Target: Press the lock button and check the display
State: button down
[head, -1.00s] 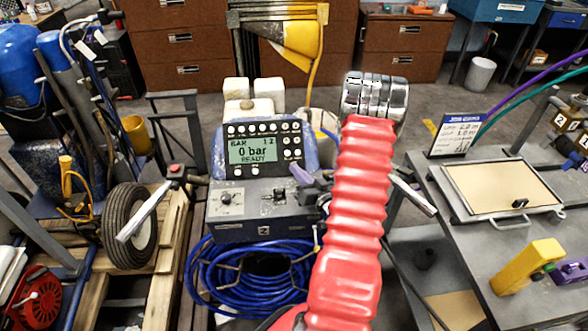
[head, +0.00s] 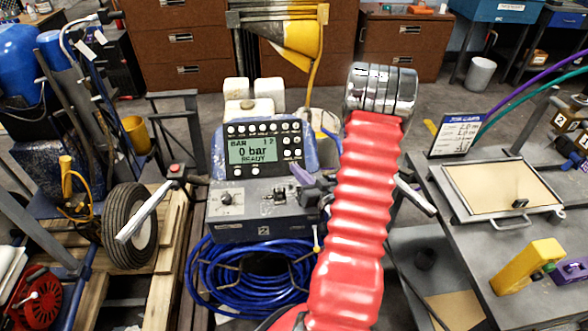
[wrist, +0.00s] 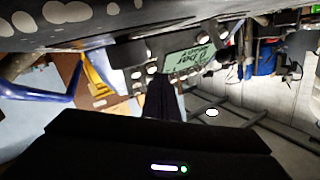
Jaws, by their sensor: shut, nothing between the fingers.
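The display (head: 252,151) on the line striper's black control panel (head: 220,158) reads BAR, 1 2, 0 bar and READY. Small round buttons run above the screen, to its right and below it. I cannot tell which is the lock button. The display also shows upside down in the wrist view (wrist: 186,62). My gripper (wrist: 160,84) is a dark shape there, its fingers together and empty, reaching toward the panel's button edge. I cannot tell whether it touches a button. In the head view my red arm sleeve stands right of the panel and my fingers cannot be made out.
A grey switch box (head: 262,208) sits below the panel, with a coiled blue hose (head: 220,275) under it. A wheel (head: 125,225) and pallet are at left. At right a table (head: 470,245) holds a framed board and a yellow tool (head: 528,267).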

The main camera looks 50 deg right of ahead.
jog(key=shift+s+a+r, duration=0.65)
jog(key=shift+s+r, duration=0.15)
jog(key=shift+r, duration=0.2)
dwell(1.2)
